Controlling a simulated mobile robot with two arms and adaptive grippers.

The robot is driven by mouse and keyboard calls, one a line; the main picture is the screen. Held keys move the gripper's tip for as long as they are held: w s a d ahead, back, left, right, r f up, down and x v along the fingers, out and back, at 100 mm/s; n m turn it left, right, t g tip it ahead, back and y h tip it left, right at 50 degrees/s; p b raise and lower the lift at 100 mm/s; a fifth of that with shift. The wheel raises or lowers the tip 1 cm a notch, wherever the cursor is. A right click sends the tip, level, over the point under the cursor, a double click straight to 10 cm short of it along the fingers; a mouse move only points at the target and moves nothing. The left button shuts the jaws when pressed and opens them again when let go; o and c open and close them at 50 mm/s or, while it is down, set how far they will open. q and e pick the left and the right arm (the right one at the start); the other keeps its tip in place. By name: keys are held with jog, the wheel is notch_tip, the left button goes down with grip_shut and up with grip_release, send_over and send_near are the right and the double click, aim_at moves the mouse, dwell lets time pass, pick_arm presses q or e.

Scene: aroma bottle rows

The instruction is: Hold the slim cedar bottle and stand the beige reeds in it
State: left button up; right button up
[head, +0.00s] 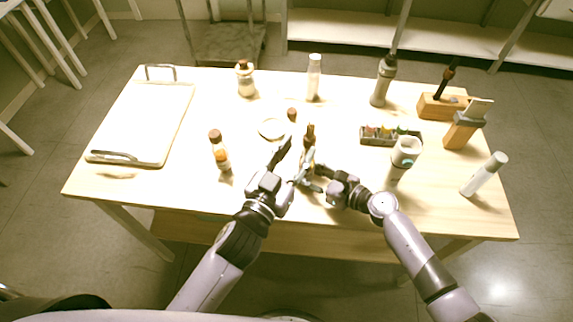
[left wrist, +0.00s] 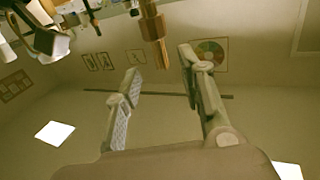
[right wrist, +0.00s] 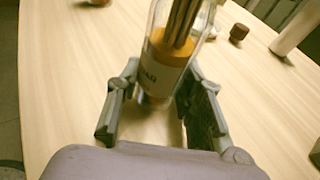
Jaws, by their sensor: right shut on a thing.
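The slim cedar bottle (right wrist: 158,72), clear glass with amber liquid and a partly legible label, is between the fingers of my right gripper (right wrist: 155,97), which is shut on it. The bottle also shows in the head view (head: 308,156). The reeds (right wrist: 183,25) look brown here and appear to stand inside the bottle, their lower ends in the liquid. In the left wrist view a golden-brown bundle (left wrist: 152,30), likely the reeds, shows beyond my left gripper (left wrist: 158,75). That gripper's fingers are apart and empty, beside the bottle in the head view (head: 290,160).
An amber bottle (head: 219,152) stands left, with a small dish (head: 262,130) and a brown cap (head: 292,114) nearby. A tray board (head: 140,125) lies left; a compartment box (head: 375,136) lies right.

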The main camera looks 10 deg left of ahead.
pick_arm(q)
jog(key=v, duration=0.5)
pick_arm(e)
jog(key=o, duration=0.9)
jog(key=shift+o, duration=0.2)
jog(key=shift+d, duration=0.15)
jog(key=v, duration=1.1)
jog(key=shift+s+d+r, duration=0.2)
jog(key=shift+s+r, duration=0.05)
jog(key=shift+s, duration=0.05)
pick_arm(q)
jog(key=shift+d, duration=0.1)
